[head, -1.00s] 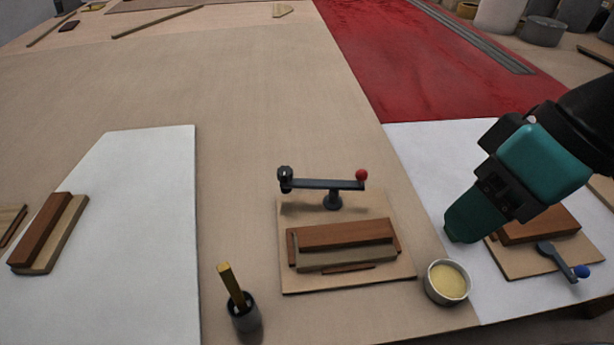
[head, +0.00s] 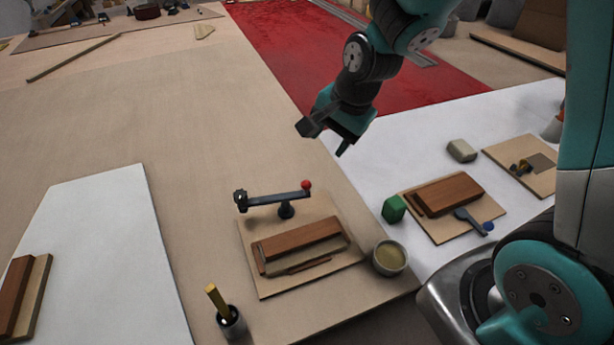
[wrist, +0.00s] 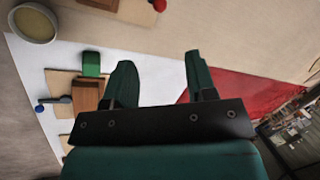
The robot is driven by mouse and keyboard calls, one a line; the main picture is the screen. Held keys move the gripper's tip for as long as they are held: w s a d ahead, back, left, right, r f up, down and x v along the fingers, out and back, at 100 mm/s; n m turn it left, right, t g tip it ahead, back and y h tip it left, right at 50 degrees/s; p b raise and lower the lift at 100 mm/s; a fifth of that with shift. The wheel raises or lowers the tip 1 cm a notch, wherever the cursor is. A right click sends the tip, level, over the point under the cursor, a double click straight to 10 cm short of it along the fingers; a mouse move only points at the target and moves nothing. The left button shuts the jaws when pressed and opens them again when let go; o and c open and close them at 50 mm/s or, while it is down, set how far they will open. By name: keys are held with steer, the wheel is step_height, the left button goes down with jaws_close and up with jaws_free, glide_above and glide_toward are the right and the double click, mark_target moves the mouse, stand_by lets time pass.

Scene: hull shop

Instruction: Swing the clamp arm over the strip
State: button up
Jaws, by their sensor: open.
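The clamp arm (head: 265,200) is a dark bar on a short post, with a red ball knob (head: 306,185) at its right end and a black pad at its left end. It lies behind the reddish-brown wooden block (head: 300,240), roughly parallel to it, and is not over it. A thin strip (head: 308,263) lies along the block's front side. All are on a tan board (head: 270,286). My gripper (head: 326,138) is open and empty, above and behind the red knob. In the wrist view, its two fingers (wrist: 158,75) are apart, and the red knob (wrist: 158,5) shows at the top edge.
A bowl of yellowish stuff (head: 390,258) stands right of the board, and a cup with a yellow-handled tool (head: 230,322) at its front left. A green block (head: 394,208) and a second board with a blue-knobbed clamp (head: 470,220) are on the right. Bench left of the clamp is clear.

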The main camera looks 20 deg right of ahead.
mark_target(307, 183)
steer(key=x, duration=1.5)
steer(key=shift+a+f+p, duration=0.1)
steer(key=shift+f+p, duration=0.25)
steer(key=shift+f, duration=0.05)
steer(key=shift+c, duration=0.2)
jaws_close()
